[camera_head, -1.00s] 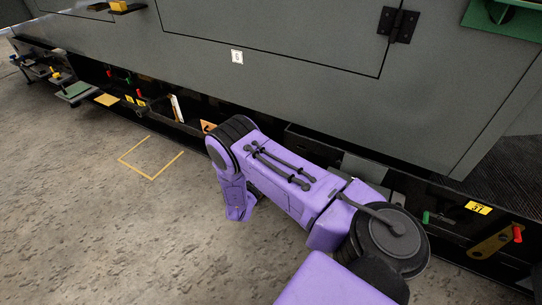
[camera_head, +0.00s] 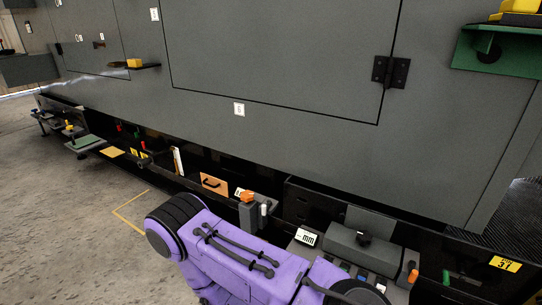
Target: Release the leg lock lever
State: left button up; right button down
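No part in view is clearly marked as the leg lock lever. Several small coloured handles show along the black base under the grey enclosure: an orange-topped grey block (camera_head: 247,212), an orange upright handle (camera_head: 412,277) at the right, and small red and green handles (camera_head: 138,136) at the left. One purple arm of mine crosses the bottom middle, in front of the base, and covers part of it. Neither of my grippers shows. I cannot tell whether the arm touches anything.
The grey enclosure (camera_head: 300,130) fills the upper view, with a black hinge (camera_head: 391,72) and a green bracket (camera_head: 500,53) at the right. An orange plate (camera_head: 214,184) and a yellow label (camera_head: 505,264) are on the base.

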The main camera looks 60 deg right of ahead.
aim_at(265, 208)
jog(key=k, duration=0.45)
jog(key=z, duration=0.65)
